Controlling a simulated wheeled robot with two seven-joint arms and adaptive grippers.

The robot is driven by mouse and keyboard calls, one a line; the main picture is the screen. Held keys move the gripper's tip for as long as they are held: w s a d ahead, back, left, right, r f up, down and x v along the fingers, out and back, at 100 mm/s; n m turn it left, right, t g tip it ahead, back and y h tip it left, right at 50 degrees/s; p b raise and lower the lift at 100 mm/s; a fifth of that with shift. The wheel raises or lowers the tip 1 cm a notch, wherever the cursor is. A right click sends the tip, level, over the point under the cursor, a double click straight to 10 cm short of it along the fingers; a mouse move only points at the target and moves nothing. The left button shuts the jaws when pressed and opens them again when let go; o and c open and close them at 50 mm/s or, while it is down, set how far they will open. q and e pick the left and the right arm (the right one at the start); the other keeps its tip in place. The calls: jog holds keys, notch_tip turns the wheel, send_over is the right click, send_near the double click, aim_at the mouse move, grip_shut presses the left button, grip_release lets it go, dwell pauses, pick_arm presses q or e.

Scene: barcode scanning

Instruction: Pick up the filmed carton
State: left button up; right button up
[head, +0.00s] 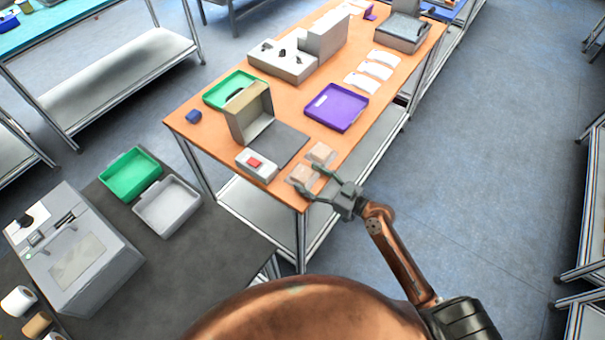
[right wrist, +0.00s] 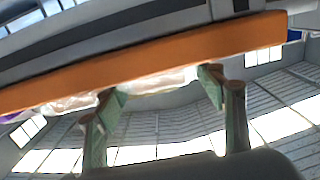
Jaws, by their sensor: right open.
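Two small tan cartons in clear, shiny film sit at the near right corner of the orange table. The nearer filmed carton (head: 301,173) lies by the tips of my right gripper (head: 309,180); the other carton (head: 320,152) lies just behind it. My right gripper is open, its fingers spread on either side of the nearer carton. In the right wrist view, shiny film (right wrist: 160,82) shows between the two fingertips (right wrist: 160,88), below the orange table edge. I cannot tell whether the fingers touch it. My left gripper is not in view.
A grey pad with an upright box-like stand (head: 250,115) and a white device with a red top (head: 256,163) are left of the cartons. A purple tray (head: 337,107) and green tray (head: 222,92) lie farther back. The table (head: 290,192) ends close by the cartons.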

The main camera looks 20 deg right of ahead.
aim_at(308, 176)
jog(key=shift+x, duration=1.15)
jog(key=shift+w+a, duration=0.25)
jog(key=shift+w, duration=0.05)
jog(key=c, duration=0.3)
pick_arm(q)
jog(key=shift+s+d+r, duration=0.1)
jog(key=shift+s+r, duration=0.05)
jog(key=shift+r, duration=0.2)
pick_arm(e)
jog(key=c, duration=1)
jog(key=shift+r, duration=0.2)
jog(key=shift+c, duration=0.2)
